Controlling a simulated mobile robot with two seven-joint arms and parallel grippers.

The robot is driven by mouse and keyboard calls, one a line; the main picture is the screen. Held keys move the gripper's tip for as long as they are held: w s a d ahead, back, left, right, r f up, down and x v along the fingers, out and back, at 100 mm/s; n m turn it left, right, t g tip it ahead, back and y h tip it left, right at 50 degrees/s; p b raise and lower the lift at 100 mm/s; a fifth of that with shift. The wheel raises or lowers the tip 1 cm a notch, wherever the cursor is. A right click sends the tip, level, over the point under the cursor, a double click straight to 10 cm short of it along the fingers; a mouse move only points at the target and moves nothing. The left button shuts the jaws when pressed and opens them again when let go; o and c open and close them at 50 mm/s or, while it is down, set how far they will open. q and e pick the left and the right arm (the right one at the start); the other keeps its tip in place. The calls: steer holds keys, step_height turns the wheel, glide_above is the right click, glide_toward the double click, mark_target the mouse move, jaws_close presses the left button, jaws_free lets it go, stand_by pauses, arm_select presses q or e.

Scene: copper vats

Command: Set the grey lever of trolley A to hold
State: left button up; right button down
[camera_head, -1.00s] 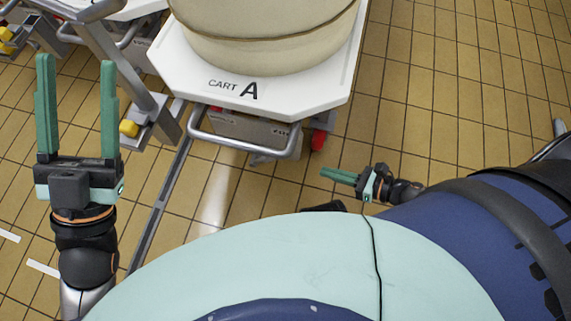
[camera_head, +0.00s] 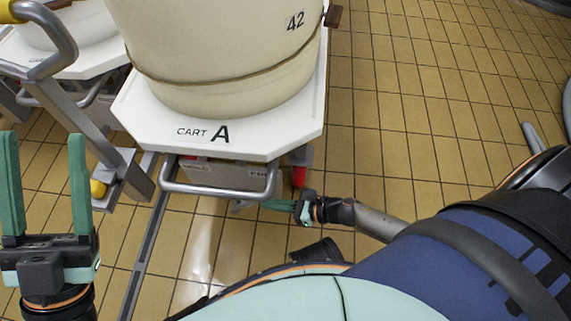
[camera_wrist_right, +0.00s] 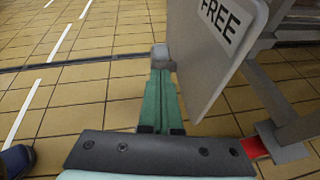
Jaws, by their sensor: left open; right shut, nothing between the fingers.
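Trolley A (camera_head: 212,148) is a white cart marked "CART A" with a cream vat (camera_head: 215,50) on it. Under its front edge a grey label panel (camera_head: 225,176) shows partly behind the bar handle, and FREE is readable on the panel in the right wrist view (camera_wrist_right: 205,50). A grey knob, seemingly the lever's end (camera_wrist_right: 160,56), is just beyond my right fingertips; contact is unclear. My right gripper (camera_head: 266,204) is shut and empty, low beside the panel, and shows in the right wrist view (camera_wrist_right: 160,75). My left gripper (camera_head: 43,138) is open and empty at the left.
A bar handle (camera_head: 220,191) runs across the cart's front. A red part (camera_head: 299,176) is at its right corner. Another cart (camera_head: 85,62) and a grey frame with a yellow grip (camera_head: 15,12) stand at the left. The tiled floor (camera_head: 420,100) at right is clear.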

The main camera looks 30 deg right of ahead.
steer(key=shift+w+a+r, duration=0.2)
steer(key=shift+w+a, duration=0.05)
arm_select(q)
step_height(320, 180, up, 7)
steer(key=p, duration=0.6)
steer(key=shift+s+a+t, duration=0.25)
steer(key=shift+a+t, duration=0.05)
steer(key=shift+a, duration=0.05)
arm_select(e)
steer(key=a+r, duration=0.1)
steer(key=w+a+r+h, duration=0.1)
steer(key=shift+w+a+r+g, duration=0.2)
steer(key=shift+w+r+g, duration=0.1)
steer(key=shift+g, duration=0.1)
arm_select(q)
steer(key=shift+f, duration=0.25)
arm_select(e)
steer(key=shift+d+f, duration=0.1)
